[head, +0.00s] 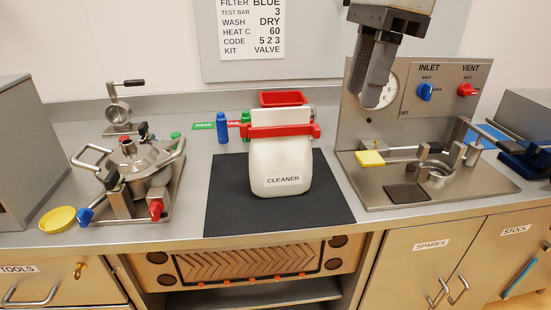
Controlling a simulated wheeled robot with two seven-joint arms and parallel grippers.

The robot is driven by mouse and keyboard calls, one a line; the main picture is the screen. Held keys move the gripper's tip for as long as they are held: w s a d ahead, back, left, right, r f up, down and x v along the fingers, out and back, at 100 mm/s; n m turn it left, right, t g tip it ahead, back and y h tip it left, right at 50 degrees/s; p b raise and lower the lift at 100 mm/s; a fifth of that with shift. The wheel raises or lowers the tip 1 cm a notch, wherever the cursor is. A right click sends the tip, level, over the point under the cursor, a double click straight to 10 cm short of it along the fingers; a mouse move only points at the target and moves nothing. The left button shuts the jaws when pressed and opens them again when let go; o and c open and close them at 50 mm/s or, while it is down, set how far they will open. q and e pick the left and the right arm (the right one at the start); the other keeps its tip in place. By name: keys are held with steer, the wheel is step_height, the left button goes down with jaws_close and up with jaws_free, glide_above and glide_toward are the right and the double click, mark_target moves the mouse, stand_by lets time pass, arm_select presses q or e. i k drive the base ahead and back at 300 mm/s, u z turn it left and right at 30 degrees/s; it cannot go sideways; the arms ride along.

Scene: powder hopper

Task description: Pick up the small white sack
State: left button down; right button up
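A white sack (280,165) labelled CLEANER stands upright on a black mat (330,213) in the middle of the bench. A red clip (279,131) lies across its neck, below its folded white top. My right gripper (375,98) hangs from the top right, above and to the right of the sack and clear of it. Its fingers point down in front of the panel gauge and overlap in this view, so their gap does not show. I see nothing held below them. My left gripper is out of view.
A metal hopper assembly (140,165) with handles and a yellow dish (58,219) are at the left. Behind the sack are a blue bottle (222,127) and a red tray (283,98). A valve panel (440,100) and a yellow-handled fixture (420,185) stand right.

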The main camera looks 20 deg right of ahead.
mark_target(279, 166)
steer(key=i, duration=0.85)
